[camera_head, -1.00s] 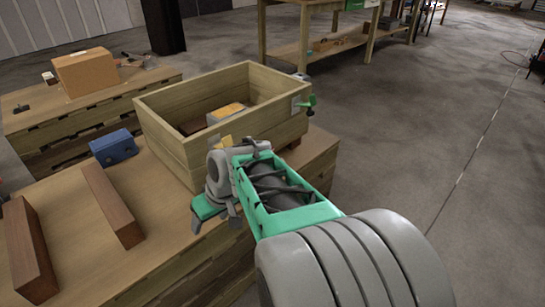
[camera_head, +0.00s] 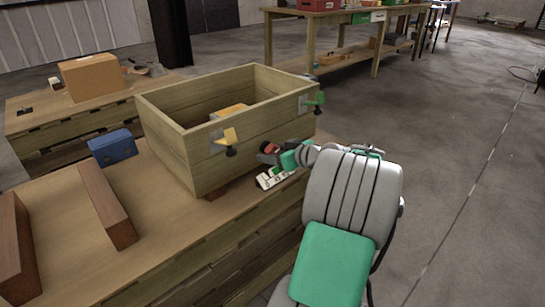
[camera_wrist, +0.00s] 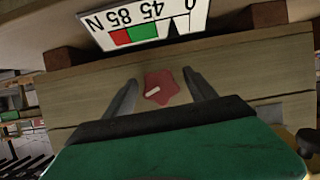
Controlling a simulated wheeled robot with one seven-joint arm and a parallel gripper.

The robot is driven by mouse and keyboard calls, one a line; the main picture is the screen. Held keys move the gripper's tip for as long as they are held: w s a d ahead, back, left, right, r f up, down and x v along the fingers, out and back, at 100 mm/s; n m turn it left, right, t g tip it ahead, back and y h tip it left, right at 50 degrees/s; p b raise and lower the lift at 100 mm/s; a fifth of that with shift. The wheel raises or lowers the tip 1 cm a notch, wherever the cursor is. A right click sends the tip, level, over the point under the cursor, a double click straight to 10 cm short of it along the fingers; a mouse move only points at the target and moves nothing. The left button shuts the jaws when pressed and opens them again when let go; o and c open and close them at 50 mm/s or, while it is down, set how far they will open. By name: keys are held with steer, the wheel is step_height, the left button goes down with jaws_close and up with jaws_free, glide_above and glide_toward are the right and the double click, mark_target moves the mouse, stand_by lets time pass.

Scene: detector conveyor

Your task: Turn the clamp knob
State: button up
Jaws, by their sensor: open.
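A red star-shaped knob (camera_wrist: 161,88) with a white mark shows in the wrist view, in front of a wooden wall. My gripper (camera_wrist: 160,78) is open, with one finger on each side of the knob; I cannot tell whether they touch it. A white scale plate (camera_wrist: 145,20) with green and red bands and a dark pointer is beyond it, upside down in this view. In the head view, a small red part (camera_head: 270,148) and the white plate (camera_head: 275,177) show at the box's front right, by my gripper. My arm partly hides this area.
A blue box (camera_head: 113,147) and brown bars (camera_head: 107,205) lie at left. The floor at right is clear.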

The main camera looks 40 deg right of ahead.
steer(key=shift+w, duration=0.2)
steer(key=shift+c, duration=0.6)
steer(key=c, duration=1.3)
steer(key=shift+o, duration=0.2)
steer(key=shift+r+p, duration=0.1)
steer(key=shift+p, duration=0.4)
steer(key=m+y+p, duration=0.1)
steer(key=p, duration=0.2)
steer(key=shift+r+m+p, duration=0.15)
steer(key=shift+m+p, duration=0.2)
steer(key=shift+m, duration=0.05)
steer(key=m+y+p, duration=0.1)
steer(key=m+p, duration=0.1)
steer(key=p, duration=0.1)
steer(key=shift+f+y, duration=0.2)
steer(key=shift+y, duration=0.2)
steer(key=shift+f+p, duration=0.1)
steer(key=shift+p, duration=0.25)
